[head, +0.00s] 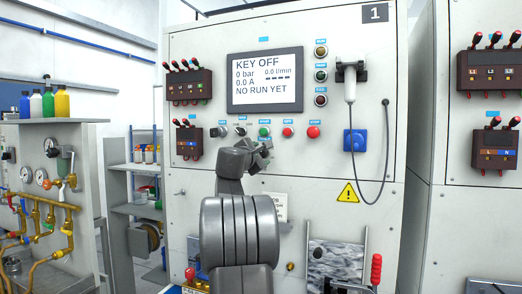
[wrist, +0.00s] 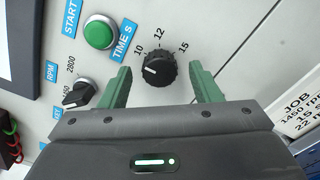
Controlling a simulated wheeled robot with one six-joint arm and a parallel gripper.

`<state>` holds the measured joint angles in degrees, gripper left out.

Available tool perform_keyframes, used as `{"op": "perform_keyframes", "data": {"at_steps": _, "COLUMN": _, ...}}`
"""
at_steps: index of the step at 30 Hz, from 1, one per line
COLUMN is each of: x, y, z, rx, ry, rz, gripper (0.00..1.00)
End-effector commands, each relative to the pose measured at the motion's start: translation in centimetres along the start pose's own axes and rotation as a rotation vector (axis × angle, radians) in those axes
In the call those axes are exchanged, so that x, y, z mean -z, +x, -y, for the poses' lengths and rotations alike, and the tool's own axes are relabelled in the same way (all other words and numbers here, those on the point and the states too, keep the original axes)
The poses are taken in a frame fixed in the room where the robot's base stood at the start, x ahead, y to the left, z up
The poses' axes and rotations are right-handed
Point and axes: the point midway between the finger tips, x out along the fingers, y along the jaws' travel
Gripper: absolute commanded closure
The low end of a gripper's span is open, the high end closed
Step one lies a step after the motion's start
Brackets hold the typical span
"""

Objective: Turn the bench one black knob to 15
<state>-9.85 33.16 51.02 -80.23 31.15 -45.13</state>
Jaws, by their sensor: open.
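The black knob (wrist: 158,69) with a ribbed edge is on the panel, beside the TIME S label, with 10, 12 and 15 printed around it. Its white mark points to the left in the wrist view, on the side of the 10 and away from the 15. My gripper (wrist: 160,75) is open, with one green finger on each side of the knob and a visible gap on both sides. In the head view my gripper (head: 261,153) is close to the panel of bench 1 (head: 340,140), below the green button, and hides the knob.
The green START button (wrist: 100,31) and the RPM knob (wrist: 78,93) are close to my left finger in the wrist view. The display (head: 265,80) reads KEY OFF and NO RUN YET. A handset with a cord (head: 350,85) hangs to the right. A red button (head: 313,132) is nearby.

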Motion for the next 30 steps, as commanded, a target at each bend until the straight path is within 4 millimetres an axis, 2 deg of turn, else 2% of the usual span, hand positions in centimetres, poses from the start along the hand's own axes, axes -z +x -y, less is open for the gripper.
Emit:
{"op": "perform_keyframes", "data": {"at_steps": 6, "x": -0.1, "y": 1.4, "z": -0.1, "rx": -0.001, "ry": 0.000, "rz": 0.000, "gripper": 0.43}}
{"op": "perform_keyframes", "data": {"at_steps": 14, "x": 0.0, "y": 1.5, "z": 0.0, "rx": -0.001, "ry": 0.000, "rz": 0.000, "gripper": 0.43}}
{"op": "perform_keyframes", "data": {"at_steps": 15, "x": 0.0, "y": 1.5, "z": 0.0, "rx": -0.001, "ry": 0.000, "rz": 0.000, "gripper": 0.44}}
{"op": "perform_keyframes", "data": {"at_steps": 21, "x": 0.0, "y": 1.5, "z": 0.0, "rx": -0.001, "ry": 0.000, "rz": 0.000, "gripper": 0.84}}
{"op": "perform_keyframes", "data": {"at_steps": 22, "x": 0.0, "y": 1.5, "z": 0.0, "rx": -0.001, "ry": 0.000, "rz": 0.000, "gripper": 0.87}}
{"op": "perform_keyframes", "data": {"at_steps": 30, "x": 0.1, "y": 1.5, "z": 0.1, "rx": -0.001, "ry": 0.024, "rz": 0.000, "gripper": 0.87}}
